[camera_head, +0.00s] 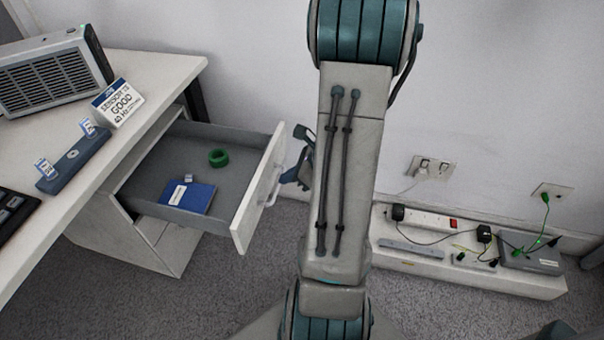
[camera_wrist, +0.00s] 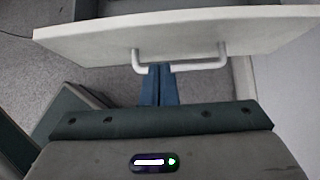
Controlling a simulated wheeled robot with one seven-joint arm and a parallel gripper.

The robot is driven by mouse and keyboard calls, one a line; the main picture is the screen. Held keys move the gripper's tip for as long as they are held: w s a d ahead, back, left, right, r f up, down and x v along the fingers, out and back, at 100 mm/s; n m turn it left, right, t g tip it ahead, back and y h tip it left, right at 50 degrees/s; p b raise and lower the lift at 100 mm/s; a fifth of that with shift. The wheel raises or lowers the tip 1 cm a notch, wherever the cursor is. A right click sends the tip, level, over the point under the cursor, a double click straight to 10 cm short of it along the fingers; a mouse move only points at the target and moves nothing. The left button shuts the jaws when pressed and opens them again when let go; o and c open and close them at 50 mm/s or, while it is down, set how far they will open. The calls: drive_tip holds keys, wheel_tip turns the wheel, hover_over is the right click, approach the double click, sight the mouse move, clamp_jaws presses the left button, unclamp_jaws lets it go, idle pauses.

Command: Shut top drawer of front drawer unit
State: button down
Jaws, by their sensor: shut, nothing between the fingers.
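The top drawer (camera_head: 258,190) of the white drawer unit (camera_head: 150,235) under the desk is pulled well out. Inside it lie a blue notebook (camera_head: 188,196) and a green ring of tape (camera_head: 218,158). The drawer front has a pale bar handle (camera_head: 276,186); the handle (camera_wrist: 182,66) also shows in the wrist view. My gripper (camera_wrist: 158,70) is shut and empty, its blue fingertips close to the middle of the handle bar. I cannot tell whether they touch it. In the head view my arm partly hides the gripper (camera_head: 292,178), which is at the outer side of the drawer front.
A low white ledge (camera_head: 440,262) with a power strip and cables runs along the wall at right. Carpet is free below the drawer.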

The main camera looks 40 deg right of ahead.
sight(262, 179)
drive_tip(key=shift+w+a+f, duration=0.15)
drive_tip(key=shift+w+a, duration=0.6)
drive_tip(key=shift+w, duration=0.2)
drive_tip(key=shift+w+a+f, duration=0.1)
drive_tip(key=shift+w+a, duration=0.6)
drive_tip(key=shift+w, duration=0.2)
